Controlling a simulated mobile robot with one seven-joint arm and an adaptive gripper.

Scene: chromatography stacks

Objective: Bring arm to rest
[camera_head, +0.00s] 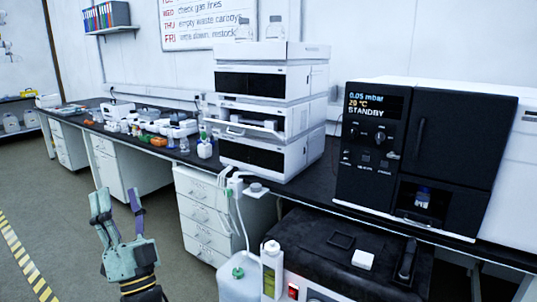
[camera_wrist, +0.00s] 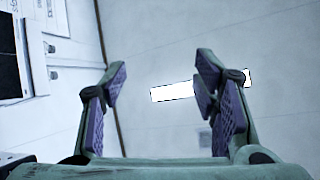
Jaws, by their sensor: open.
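My gripper (camera_head: 119,212) is in the lower left of the head view, pointing up, with its two fingers spread apart. It is held over the floor in front of the bench drawers and touches nothing. In the wrist view my gripper (camera_wrist: 158,85) shows both fingers wide apart with purple pads and nothing between them. Behind the fingers is a pale surface with a bright white rectangular panel (camera_wrist: 172,91).
A dark bench (camera_head: 185,157) carries a chromatography stack (camera_head: 258,83), small bottles and instruments. A black instrument reading STANDBY (camera_head: 375,135) stands at right. A white carboy (camera_head: 238,275) and a bottle (camera_head: 271,270) stand low in front. Floor (camera_head: 60,230) at left is open.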

